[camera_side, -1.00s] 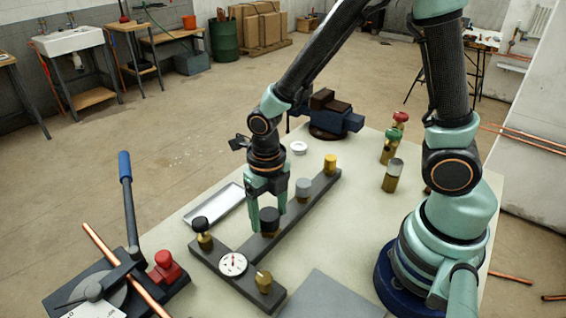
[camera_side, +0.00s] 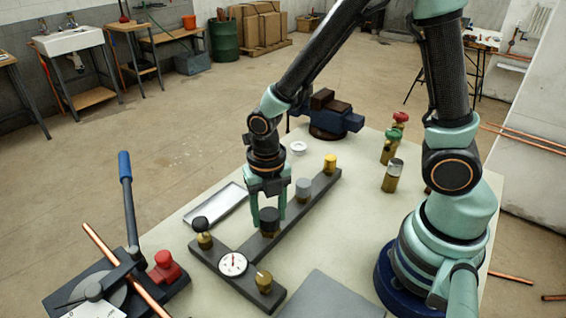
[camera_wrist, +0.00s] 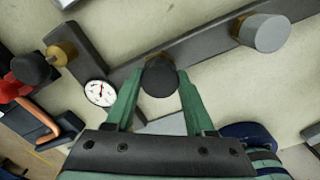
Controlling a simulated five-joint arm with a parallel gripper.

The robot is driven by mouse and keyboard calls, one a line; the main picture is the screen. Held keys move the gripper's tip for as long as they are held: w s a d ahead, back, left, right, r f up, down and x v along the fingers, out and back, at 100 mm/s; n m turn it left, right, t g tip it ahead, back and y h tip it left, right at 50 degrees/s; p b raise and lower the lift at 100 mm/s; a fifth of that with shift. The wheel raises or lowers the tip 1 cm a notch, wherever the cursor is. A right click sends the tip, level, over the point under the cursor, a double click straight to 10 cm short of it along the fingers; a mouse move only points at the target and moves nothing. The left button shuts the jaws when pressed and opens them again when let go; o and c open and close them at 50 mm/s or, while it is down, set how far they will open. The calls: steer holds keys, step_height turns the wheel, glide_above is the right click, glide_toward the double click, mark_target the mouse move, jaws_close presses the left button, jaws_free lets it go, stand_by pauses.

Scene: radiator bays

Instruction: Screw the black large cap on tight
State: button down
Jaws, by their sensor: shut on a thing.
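The black large cap (camera_side: 269,214) sits on a brass fitting on the dark manifold bar (camera_side: 318,190). In the wrist view the round top of the cap (camera_wrist: 160,78) shows between my fingertips. My gripper (camera_side: 269,208) points down and is shut on the cap, with one green finger on each side. The gripper also shows in the wrist view (camera_wrist: 160,85). The threads under the cap are hidden, so I cannot tell how far down it is seated.
A grey cap (camera_side: 303,187) and a yellow cap (camera_side: 330,163) stand farther along the bar. A smaller black knob (camera_side: 201,223), a dial gauge (camera_side: 233,264) and a brass fitting (camera_side: 264,282) are nearer. A metal tray (camera_side: 226,204) lies behind; a pipe bender (camera_side: 100,285) is left.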

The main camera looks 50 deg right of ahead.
steer(key=m, duration=2)
steer(key=shift+f+m, duration=0.1)
steer(key=shift+m, duration=0.2)
steer(key=m, duration=0.6)
steer(key=shift+c, duration=2.2)
jaws_free()
